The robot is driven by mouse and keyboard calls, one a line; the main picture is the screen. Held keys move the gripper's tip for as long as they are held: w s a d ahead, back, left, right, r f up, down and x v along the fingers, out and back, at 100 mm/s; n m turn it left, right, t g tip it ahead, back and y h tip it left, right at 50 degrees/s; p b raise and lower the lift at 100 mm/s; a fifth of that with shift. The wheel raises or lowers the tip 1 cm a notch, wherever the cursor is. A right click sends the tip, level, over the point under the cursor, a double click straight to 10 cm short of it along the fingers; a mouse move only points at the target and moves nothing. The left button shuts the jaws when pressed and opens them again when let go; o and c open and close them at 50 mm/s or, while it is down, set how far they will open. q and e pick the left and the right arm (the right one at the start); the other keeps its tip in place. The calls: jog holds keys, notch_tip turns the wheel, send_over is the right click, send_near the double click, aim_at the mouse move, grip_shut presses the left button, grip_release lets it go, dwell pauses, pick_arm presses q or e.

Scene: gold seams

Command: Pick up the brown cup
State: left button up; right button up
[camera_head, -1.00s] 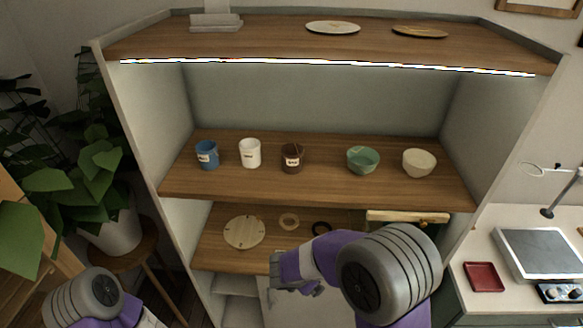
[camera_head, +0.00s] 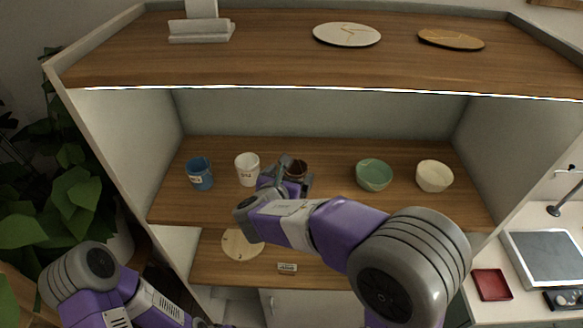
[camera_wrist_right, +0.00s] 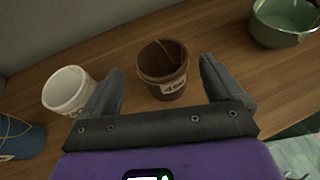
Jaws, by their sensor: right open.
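The brown cup (camera_head: 297,168) stands upright on the middle shelf (camera_head: 330,200), partly hidden behind my right gripper (camera_head: 291,186) in the head view. In the right wrist view the brown cup (camera_wrist_right: 162,70) has a pale label and a gold seam inside. My right gripper (camera_wrist_right: 165,88) is open, with its fingers apart on either side of the cup's near side. The cup sits just ahead of and between the fingertips; I cannot tell whether they touch it. My left arm shows at the lower left of the head view, but its gripper is not visible.
A white cup (camera_head: 247,169) stands close left of the brown cup, with a blue cup (camera_head: 200,174) beyond it. A green bowl (camera_head: 374,175) and a cream bowl (camera_head: 434,176) stand to the right. The upper shelf (camera_head: 270,50) overhangs with plates.

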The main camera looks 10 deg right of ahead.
aim_at(299, 166)
jog(key=shift+w+d+f, duration=0.3)
jog(key=shift+w+d, duration=0.15)
jog(key=shift+d, duration=0.1)
jog(key=x, duration=0.4)
jog(key=shift+w+d, duration=0.15)
jog(key=shift+w, duration=0.25)
jog(key=shift+s, duration=0.1)
jog(key=c, duration=1.1)
